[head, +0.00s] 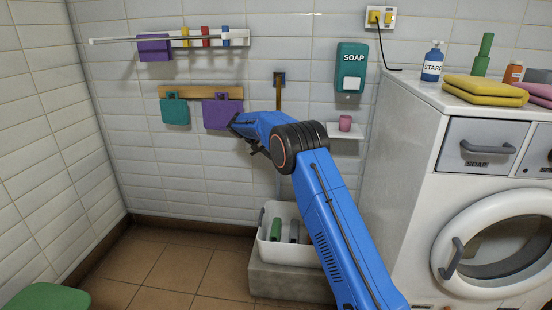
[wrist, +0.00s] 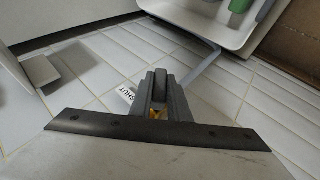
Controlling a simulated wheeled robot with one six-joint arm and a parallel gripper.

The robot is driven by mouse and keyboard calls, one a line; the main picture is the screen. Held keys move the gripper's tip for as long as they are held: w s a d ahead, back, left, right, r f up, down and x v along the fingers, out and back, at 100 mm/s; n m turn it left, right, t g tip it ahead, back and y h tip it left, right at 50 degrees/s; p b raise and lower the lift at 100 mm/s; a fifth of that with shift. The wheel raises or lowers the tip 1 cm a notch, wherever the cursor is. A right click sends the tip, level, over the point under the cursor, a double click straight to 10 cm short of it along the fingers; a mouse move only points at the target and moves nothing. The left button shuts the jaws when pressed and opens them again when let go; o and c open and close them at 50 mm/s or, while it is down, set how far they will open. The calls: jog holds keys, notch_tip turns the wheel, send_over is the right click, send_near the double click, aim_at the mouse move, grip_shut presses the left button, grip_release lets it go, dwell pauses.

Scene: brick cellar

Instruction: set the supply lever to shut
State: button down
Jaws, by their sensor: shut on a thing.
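My gripper (head: 257,148) is at the tiled wall in the head view, just right of a purple hanging item. In the wrist view its dark jaws (wrist: 160,92) are closed on a small yellow-orange part, most likely the supply lever (wrist: 157,113). Only a sliver of it shows between the jaws. A white label (wrist: 128,95) reading SHUT is on the wall close beside the jaws. The jaws and my arm hide most of the lever, so its angle cannot be told.
Purple (head: 222,114) and teal (head: 174,112) items hang left of my gripper. A soap dispenser (head: 351,68) and small shelf (head: 347,133) are to the right. A white tub (head: 270,249) stands below, and a washing machine (head: 490,190) at the right.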

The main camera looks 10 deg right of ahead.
jog(key=h, duration=0.2)
jog(key=n+g+h, duration=0.1)
jog(key=h, duration=0.2)
jog(key=shift+a+f, duration=0.15)
jog(key=shift+f, duration=0.05)
jog(key=n+h, duration=0.1)
jog(key=h, duration=0.3)
jog(key=shift+n+h, duration=0.3)
jog(key=shift+n, duration=0.1)
jog(key=c, duration=1.7)
grip_release()
jog(key=a, duration=0.5)
jog(key=s+a, duration=0.1)
jog(key=a, duration=1.1)
jog(key=shift+s+a+f, duration=0.15)
jog(key=shift+s+f, duration=0.05)
